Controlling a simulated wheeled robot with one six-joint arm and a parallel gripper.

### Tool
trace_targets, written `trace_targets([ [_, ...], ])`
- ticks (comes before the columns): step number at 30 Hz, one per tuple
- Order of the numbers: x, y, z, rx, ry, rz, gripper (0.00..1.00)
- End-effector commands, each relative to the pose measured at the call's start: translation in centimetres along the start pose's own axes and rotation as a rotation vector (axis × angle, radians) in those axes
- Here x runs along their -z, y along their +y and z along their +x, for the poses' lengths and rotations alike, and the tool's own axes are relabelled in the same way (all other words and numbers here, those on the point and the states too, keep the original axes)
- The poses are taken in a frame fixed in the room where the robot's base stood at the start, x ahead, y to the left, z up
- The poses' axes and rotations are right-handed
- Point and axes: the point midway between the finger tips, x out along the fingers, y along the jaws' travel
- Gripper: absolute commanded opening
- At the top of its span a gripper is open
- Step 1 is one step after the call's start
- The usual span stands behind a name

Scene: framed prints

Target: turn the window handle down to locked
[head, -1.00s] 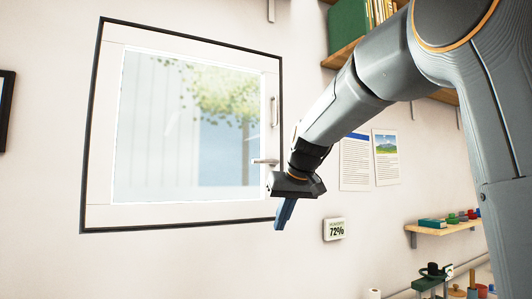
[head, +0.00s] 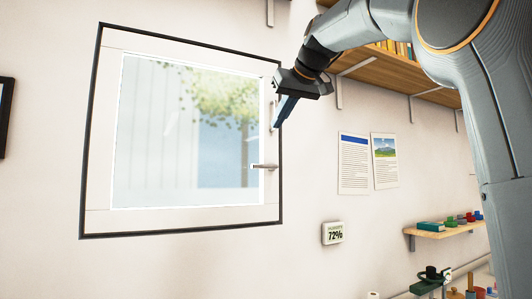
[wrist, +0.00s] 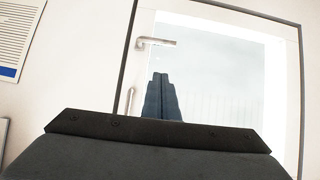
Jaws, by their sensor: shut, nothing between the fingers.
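The window handle (head: 264,166) is a silver lever on the right side of the white window sash. It lies about level, its free end pointing left over the glass. The handle also shows in the wrist view (wrist: 157,42), beyond the fingertips, where the picture is turned upside down. The window (head: 190,135) is closed in its dark frame. My gripper (head: 279,124) is shut and empty, above the handle and apart from it, near the upright pull bar (head: 272,114). The shut fingers also show in the wrist view (wrist: 160,76).
The upright pull bar is partly hidden by my gripper. Two prints (head: 353,163) hang right of the window. A humidity display (head: 333,233) is mounted below them. A wooden shelf (head: 385,72) sits at upper right, close to my arm. The wall just right of the handle is clear.

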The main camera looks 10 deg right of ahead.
Motion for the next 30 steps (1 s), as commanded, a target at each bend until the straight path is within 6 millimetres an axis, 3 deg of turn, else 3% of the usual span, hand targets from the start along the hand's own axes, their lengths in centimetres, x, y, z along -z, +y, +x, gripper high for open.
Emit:
trace_targets([
  [7, -0.1, -0.1, 2.3, 0.002, -0.005, 0.001, 0.00],
  [19, 0.0, -0.1, 10.0, 0.002, -0.005, 0.001, 0.00],
  [30, -2.8, 0.0, 12.7, 0.001, -0.002, 0.001, 0.00],
])
